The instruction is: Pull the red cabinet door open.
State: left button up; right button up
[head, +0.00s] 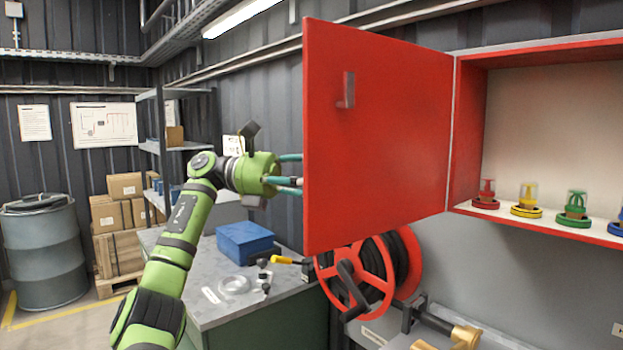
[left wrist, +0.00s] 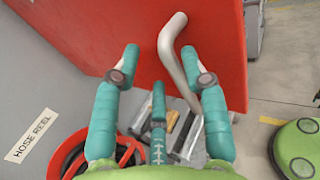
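The red cabinet door (head: 385,130) stands swung wide open, hinged at the left side of the red cabinet (head: 545,50). A small dark bracket-like part (head: 347,90) is on the face I see. My left gripper (head: 297,170) is at the door's free edge, its fingertips partly hidden by the door. In the left wrist view, the gripper (left wrist: 160,62) is open, its teal fingers spread in front of the red door (left wrist: 110,25). A bent grey bar handle (left wrist: 168,45) passes by the right finger; I cannot tell if they touch. My right gripper is not in view.
Inside the cabinet stand several coloured valve-like items (head: 577,205). Below the door are a red hose reel (head: 375,285) and a bench (head: 225,300) with a blue box (head: 245,240). A grey drum (head: 40,250) and cardboard boxes (head: 120,215) stand at the left.

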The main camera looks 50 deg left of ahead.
pick_arm(q)
jog(key=v, duration=0.8)
jog(key=shift+s, duration=0.15)
dwell(0.4)
jog(key=shift+r, duration=0.1)
dwell(0.5)
